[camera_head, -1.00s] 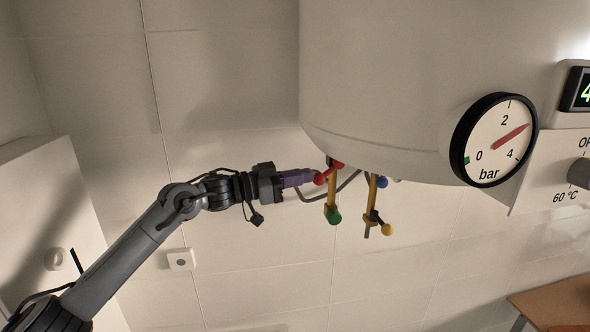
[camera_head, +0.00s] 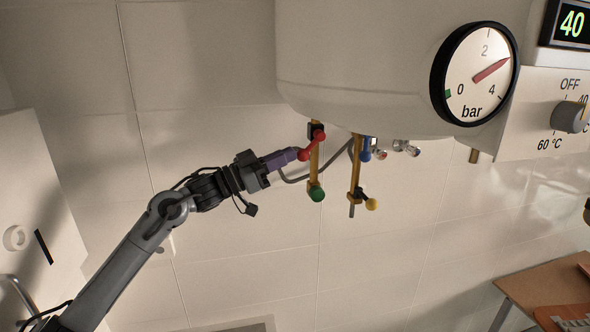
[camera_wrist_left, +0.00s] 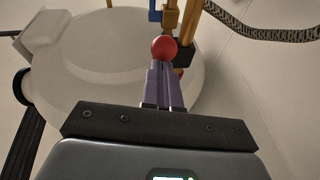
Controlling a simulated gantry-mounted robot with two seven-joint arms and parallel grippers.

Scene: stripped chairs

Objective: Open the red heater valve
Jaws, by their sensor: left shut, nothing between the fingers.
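The red valve handle (camera_head: 311,146) is on a brass pipe under the white heater tank (camera_head: 370,90). It slants from its pivot at upper right down to a round knob at lower left. My left gripper (camera_head: 297,154) is shut with nothing between its purple fingers, and its tips are at the red knob. In the left wrist view the red knob (camera_wrist_left: 164,48) sits right at the tips of my closed fingers (camera_wrist_left: 163,66). I cannot tell whether they touch. My right gripper is not in view.
Below the red handle is a green knob (camera_head: 317,193). A second brass pipe to the right carries a blue handle (camera_head: 366,152) and a yellow knob (camera_head: 372,204). A grey hose (camera_head: 330,172) runs behind the pipes. A pressure gauge (camera_head: 474,74) and a dial (camera_head: 570,117) are at right.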

